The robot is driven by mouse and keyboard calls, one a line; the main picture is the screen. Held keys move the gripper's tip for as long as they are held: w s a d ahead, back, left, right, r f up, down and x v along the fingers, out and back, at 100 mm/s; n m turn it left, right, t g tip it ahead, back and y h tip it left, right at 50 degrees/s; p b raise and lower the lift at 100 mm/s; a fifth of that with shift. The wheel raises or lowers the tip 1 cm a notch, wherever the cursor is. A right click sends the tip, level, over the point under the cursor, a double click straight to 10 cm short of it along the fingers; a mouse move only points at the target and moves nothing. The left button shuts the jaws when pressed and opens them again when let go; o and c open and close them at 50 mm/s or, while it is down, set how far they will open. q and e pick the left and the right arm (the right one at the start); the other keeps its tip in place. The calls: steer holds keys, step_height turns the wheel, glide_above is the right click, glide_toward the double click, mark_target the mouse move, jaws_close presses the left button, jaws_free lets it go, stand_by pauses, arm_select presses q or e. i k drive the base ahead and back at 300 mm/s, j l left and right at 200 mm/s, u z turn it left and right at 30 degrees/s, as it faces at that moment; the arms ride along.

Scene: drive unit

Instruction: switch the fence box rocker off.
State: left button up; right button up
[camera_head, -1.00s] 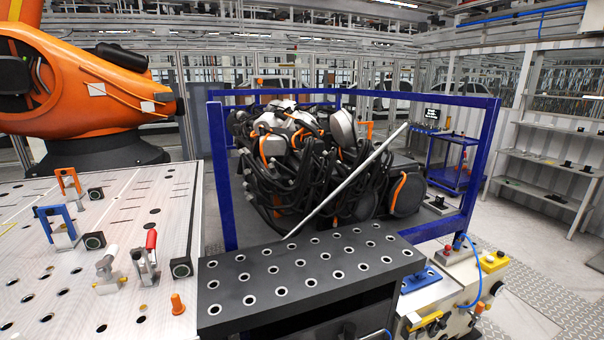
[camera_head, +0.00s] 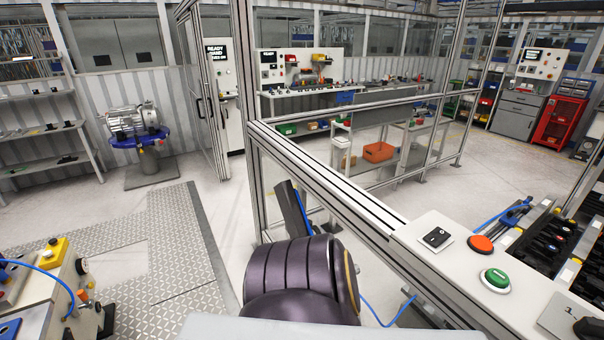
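The fence box (camera_head: 458,262) is a pale box on the fence rail at the lower right. Its black rocker (camera_head: 437,237) sits on a small plate at the box's left end; its on or off position is too small to tell. A red-orange button (camera_head: 481,243) and a green button (camera_head: 496,278) are on the same top face, right of the rocker. Neither of my grippers is in view, and nothing covers the rocker.
The metal fence (camera_head: 345,187) runs from the middle to the lower right. A dark ribbed cylinder fills the bottom middle, possibly part of my arm. A yellow-topped machine (camera_head: 45,280) stands at lower left. Open floor (camera_head: 195,180) lies left of the fence.

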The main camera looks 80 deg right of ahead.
mark_target(438, 236)
steer(key=z, duration=0.95)
steer(key=l+z, duration=0.1)
steer(key=z, duration=1.35)
steer(key=l+z, duration=0.1)
steer(key=z, duration=0.85)
steer(key=i+z, duration=0.1)
steer(key=z, duration=0.4)
steer(key=k+j+z, duration=0.2)
steer(key=j, duration=0.15)
steer(key=j+z, duration=0.2)
steer(key=j, duration=0.15)
steer(key=k+j+z, duration=0.4)
steer(key=j, duration=0.2)
steer(key=i, duration=0.05)
